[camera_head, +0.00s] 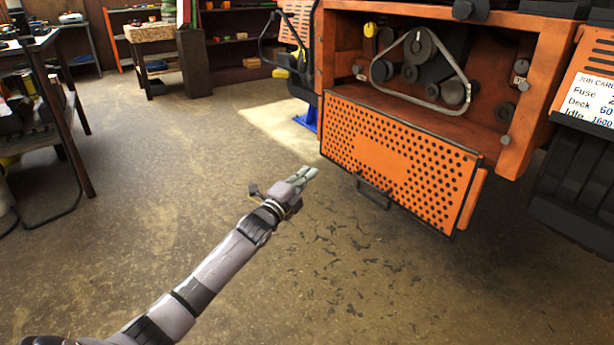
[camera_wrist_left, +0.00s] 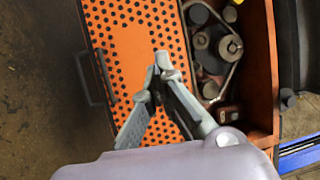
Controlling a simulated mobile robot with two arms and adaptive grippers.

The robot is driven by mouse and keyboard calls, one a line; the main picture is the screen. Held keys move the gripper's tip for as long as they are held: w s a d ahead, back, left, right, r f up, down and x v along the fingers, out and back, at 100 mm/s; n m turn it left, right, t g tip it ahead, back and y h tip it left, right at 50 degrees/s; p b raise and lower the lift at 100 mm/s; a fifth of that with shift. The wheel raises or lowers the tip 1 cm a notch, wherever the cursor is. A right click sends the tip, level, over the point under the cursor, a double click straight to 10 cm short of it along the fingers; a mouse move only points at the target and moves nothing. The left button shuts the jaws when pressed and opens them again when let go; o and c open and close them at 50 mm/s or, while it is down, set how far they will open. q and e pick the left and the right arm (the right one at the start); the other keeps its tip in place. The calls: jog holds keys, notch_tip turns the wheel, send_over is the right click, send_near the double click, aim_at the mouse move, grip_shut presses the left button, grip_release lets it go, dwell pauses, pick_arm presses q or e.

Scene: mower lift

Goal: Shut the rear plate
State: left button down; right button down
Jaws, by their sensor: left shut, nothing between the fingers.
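The rear plate (camera_head: 400,158) is an orange perforated panel with a dark rim. It hangs down below the open engine bay (camera_head: 420,70), whose belt and pulleys show uncovered. A dark handle (camera_head: 373,192) sits on its lower edge. My left gripper (camera_head: 312,172) is shut and empty, to the left of the plate and apart from it in the head view. In the left wrist view my gripper (camera_wrist_left: 162,62) shows in front of the plate (camera_wrist_left: 130,40), with the handle (camera_wrist_left: 88,78) to its left. My right gripper is not in view.
The orange mower housing (camera_head: 520,100) is raised above the floor. A blue stand (camera_head: 307,118) is behind its left side. A workbench (camera_head: 45,90) stands at the left. The concrete floor between is clear apart from scattered dark debris (camera_head: 365,255).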

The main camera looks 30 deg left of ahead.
pick_arm(q)
jog(key=c, duration=2.3)
grip_release()
jog(key=o, duration=0.7)
jog(key=s+f, duration=0.1)
jog(key=s, duration=1.1)
jog(key=shift+f, duration=0.35)
jog(key=shift+c, duration=0.5)
